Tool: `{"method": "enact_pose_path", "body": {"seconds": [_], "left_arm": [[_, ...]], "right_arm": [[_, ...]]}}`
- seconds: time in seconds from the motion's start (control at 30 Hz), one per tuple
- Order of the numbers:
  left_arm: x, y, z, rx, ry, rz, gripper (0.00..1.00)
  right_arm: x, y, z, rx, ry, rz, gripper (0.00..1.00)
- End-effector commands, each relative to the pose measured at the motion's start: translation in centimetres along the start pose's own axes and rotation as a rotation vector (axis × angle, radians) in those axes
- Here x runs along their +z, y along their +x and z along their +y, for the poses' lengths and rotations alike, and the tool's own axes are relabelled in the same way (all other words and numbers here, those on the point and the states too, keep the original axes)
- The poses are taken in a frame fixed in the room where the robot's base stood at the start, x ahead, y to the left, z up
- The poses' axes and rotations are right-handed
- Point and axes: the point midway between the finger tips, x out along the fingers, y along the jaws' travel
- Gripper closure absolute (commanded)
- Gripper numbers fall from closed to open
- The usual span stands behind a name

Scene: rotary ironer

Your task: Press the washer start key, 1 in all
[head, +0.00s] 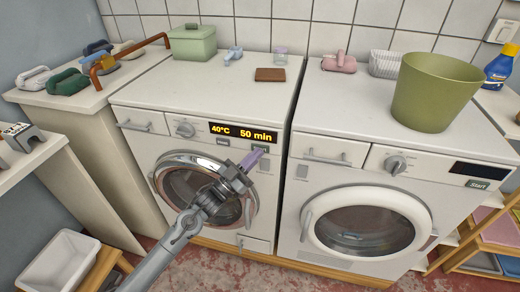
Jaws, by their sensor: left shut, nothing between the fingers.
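The left machine (180,150) is a white front-loader, its lit display (243,132) reading 40°C and 50 min. A small green-edged key (262,149) sits below the right part of that display, partly covered by my fingers. My left gripper (252,158) is shut and empty, its purple fingertips pointing up at this key. I cannot tell whether they touch it. The right machine (310,180) is also white, with a dark display (482,171) and a key marked Start (477,184). My right gripper is not in view.
A green bin (435,92) stands on the right machine. A lidded green box (192,43) and a brown block (270,74) are on the left one. A white basket (60,262) is at lower left. My left arm crosses in front of the left machine's round door.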

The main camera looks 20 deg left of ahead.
Motion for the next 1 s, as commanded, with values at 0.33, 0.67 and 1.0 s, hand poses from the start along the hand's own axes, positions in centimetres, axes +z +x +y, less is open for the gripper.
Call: {"method": "enact_pose_path", "body": {"seconds": [0.33,0.67,1.0], "left_arm": [[0.25,0.29,-0.22,0.000,0.000,0.000,1.00],[0.29,0.41,-0.32,-0.001,0.000,0.000,1.00],[-0.21,-0.01,-0.01,-0.001,0.000,-0.001,1.00]], "right_arm": [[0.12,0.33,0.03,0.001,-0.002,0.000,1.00],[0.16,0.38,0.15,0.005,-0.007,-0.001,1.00],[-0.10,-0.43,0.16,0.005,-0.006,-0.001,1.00]]}}
